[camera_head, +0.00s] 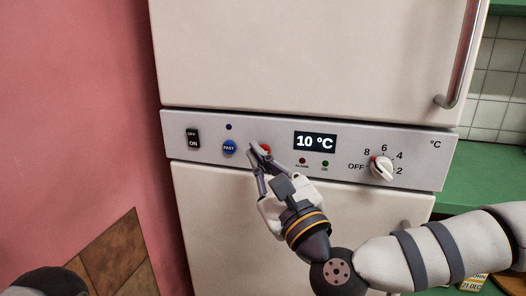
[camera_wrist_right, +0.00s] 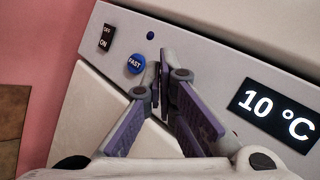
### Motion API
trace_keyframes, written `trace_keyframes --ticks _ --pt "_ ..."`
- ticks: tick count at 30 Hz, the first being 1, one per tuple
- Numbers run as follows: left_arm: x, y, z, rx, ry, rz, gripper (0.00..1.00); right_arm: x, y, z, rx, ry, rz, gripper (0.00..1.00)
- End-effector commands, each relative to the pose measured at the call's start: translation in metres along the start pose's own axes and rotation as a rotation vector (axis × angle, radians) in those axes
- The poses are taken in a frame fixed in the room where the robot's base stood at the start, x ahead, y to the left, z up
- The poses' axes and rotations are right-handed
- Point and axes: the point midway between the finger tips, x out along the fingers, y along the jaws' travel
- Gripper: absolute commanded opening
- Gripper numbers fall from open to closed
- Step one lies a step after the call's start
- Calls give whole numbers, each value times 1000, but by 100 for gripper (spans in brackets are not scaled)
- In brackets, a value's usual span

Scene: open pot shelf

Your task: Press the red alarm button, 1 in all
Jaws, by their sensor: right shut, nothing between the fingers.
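The red alarm button (camera_head: 265,149) sits on the grey control panel (camera_head: 215,125) of a white fridge, between the blue FAST button and the display. My right gripper (camera_head: 255,147) is in front of the panel with its fingers shut and empty. Its fingertips overlap the red button and hide part of it in the head view. In the wrist view the shut right gripper (camera_wrist_right: 160,72) points at the panel and the red button is hidden behind the fingers. I cannot tell whether the tips touch it. My left gripper is not in view.
The blue FAST button (camera_head: 229,147) and ON/OFF switch (camera_head: 193,138) are to the left. The display (camera_head: 315,142) reads 10 °C. A white dial (camera_head: 381,167) is farther right. A metal door handle (camera_head: 462,60) is above. A green counter (camera_head: 488,165) is at the right.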

Motion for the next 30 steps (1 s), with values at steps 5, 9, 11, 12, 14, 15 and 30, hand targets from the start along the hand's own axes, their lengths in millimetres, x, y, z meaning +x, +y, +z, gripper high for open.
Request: trace_keyframes --ticks 5,9,11,12,14,15,30 --pt "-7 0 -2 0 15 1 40 -12 9 12 0 -3 3 0" --pt "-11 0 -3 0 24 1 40 -22 16 19 -1 -3 2 0" --pt "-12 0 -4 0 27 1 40 -26 19 22 0 -3 3 0" --pt "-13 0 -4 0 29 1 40 -28 21 23 0 -3 3 0" --pt "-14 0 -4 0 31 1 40 -31 23 25 -1 -2 2 0" --pt "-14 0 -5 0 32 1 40 -32 24 25 -1 -2 2 0" --pt "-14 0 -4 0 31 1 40 -33 24 25 0 -1 1 0"
